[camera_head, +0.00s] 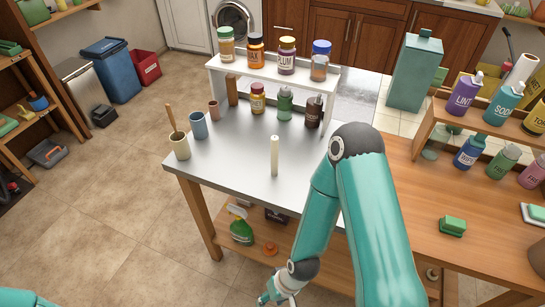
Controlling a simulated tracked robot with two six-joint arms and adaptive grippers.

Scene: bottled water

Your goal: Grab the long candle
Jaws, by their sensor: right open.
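The long candle (275,156) is a thin cream-white stick standing upright on the grey metal tabletop (232,160), near its front edge. My right arm comes in from the lower right. My right gripper (273,299) is at the bottom edge of the view, below and in front of the tabletop, and partly cut off. It is open, empty and well apart from the candle. Only a small teal piece of my left arm shows in the bottom left corner; the left gripper is not in view.
A white shelf (262,73) with jars stands at the table's back. A wooden table (460,215) with bottles adjoins at right. The metal around the candle is clear.

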